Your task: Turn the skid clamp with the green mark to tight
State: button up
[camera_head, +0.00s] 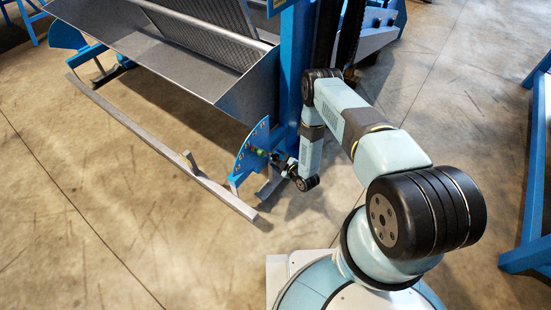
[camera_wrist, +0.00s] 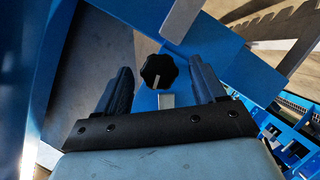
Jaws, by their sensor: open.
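A black lobed clamp knob (camera_wrist: 158,71) with a short pale line on its face shows in the wrist view. It appears between the two dark fingers of my gripper (camera_wrist: 160,66), with a visible gap on each side. My gripper is open and holds nothing. In the head view my gripper (camera_head: 279,164) is beside the blue curved plate (camera_head: 246,158) at the near end of the skid. A small greenish spot (camera_head: 258,152) shows by that plate; I cannot tell whether it is the clamp's mark. The knob is not clear in the head view.
A long grey skid bar (camera_head: 150,142) runs along the floor in front of the sieve frame's grey trough (camera_head: 160,62). Another blue curved plate (camera_head: 66,36) stands at the far end. A blue upright (camera_head: 292,65) is close behind my gripper. Open floor lies at lower left.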

jog(key=shift+x, duration=1.2)
jog(key=shift+c, duration=0.2)
jog(key=c, duration=1)
